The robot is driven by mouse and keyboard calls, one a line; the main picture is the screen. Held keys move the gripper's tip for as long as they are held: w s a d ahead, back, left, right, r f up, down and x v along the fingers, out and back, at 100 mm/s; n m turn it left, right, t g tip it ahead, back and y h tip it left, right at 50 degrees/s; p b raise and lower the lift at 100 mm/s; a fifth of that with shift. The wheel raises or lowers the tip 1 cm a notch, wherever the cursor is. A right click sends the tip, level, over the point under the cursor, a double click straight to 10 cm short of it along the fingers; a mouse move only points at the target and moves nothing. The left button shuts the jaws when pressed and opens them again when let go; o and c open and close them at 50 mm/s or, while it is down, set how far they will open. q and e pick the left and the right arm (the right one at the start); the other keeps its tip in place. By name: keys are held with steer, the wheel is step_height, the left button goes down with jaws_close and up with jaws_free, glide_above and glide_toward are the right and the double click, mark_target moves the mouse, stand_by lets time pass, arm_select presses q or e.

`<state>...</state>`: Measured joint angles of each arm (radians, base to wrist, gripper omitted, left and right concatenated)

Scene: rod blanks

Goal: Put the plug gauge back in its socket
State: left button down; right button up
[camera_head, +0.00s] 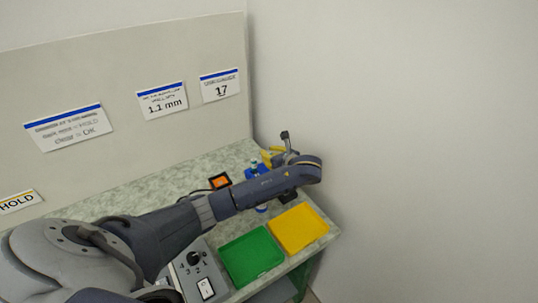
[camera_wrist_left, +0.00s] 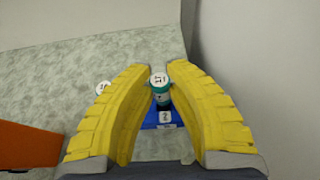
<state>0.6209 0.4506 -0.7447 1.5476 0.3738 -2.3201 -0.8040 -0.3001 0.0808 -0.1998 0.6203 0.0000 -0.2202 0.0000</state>
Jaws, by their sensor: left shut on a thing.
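The plug gauge (camera_wrist_left: 160,92), a small teal cylinder with a white marked top, is between the yellow fingertips of my left gripper (camera_wrist_left: 159,77). The fingers are shut on it. The blue socket block (camera_wrist_left: 150,119) with a small white label shows just below and behind it in the left wrist view. I cannot tell whether the gauge touches the block or is seated in it. In the head view my left gripper (camera_head: 268,157) is at the back right of the table, by the blue block (camera_head: 250,173), partly hidden by the arm. My right gripper is not in view.
A green tray (camera_head: 250,258) and a yellow tray (camera_head: 299,228) lie at the table's right front. A grey control box (camera_head: 190,268) with a dial is left of them. An orange-faced device (camera_head: 220,181) stands behind my arm.

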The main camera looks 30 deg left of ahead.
arm_select(q)
steer(key=shift+f, duration=0.25)
steer(key=c, duration=1.4)
jaws_free()
steer(key=shift+o, duration=0.2)
steer(key=shift+r, duration=0.15)
steer(key=shift+v, duration=2)
